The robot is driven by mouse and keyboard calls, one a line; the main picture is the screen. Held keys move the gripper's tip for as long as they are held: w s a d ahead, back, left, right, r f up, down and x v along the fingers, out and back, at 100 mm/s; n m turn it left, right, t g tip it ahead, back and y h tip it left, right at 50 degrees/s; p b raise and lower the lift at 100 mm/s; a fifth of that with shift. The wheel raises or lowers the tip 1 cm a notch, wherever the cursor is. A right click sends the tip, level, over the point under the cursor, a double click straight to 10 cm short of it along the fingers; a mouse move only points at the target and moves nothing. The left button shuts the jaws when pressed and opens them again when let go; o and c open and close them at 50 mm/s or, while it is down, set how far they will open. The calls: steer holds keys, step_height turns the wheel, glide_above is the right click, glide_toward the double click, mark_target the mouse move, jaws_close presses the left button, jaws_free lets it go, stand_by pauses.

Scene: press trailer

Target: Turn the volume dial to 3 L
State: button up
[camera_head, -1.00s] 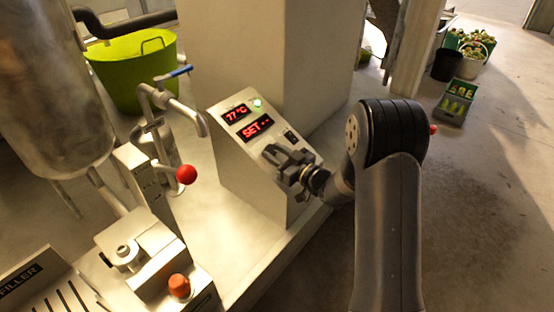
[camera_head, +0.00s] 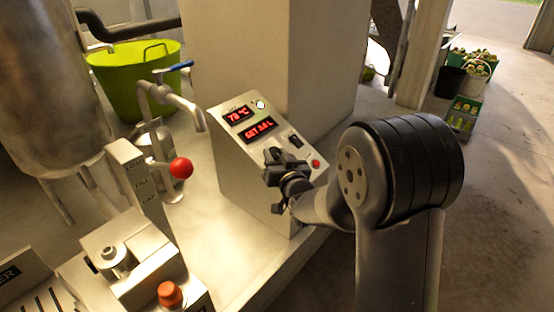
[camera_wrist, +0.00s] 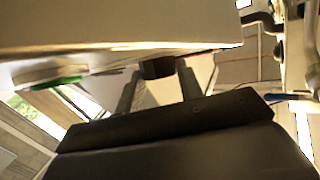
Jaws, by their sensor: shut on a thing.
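My gripper (camera_head: 272,166) is at the lower part of the panel, shut on the volume dial. The dial is hidden by the gripper in the head view. In the wrist view, the black dial (camera_wrist: 157,67) sits between the two fingers.
A black switch (camera_head: 295,141) and a red button (camera_head: 316,163) are close to my gripper. A blue-handled tap (camera_head: 185,100) and a red ball knob (camera_head: 181,168) stand left of the box. A green tub (camera_head: 130,85) is behind.

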steer(key=shift+r, duration=0.2)
steer(key=o, duration=1)
steer(key=shift+f, duration=0.15)
steer(key=b+v, duration=0.1)
steer(key=v, duration=0.9)
steer(key=shift+s, duration=0.4)
steer(key=shift+w, duration=0.1)
steer(key=p+x, duration=0.1)
steer(key=x, duration=0.9)
steer(key=shift+w, duration=0.35)
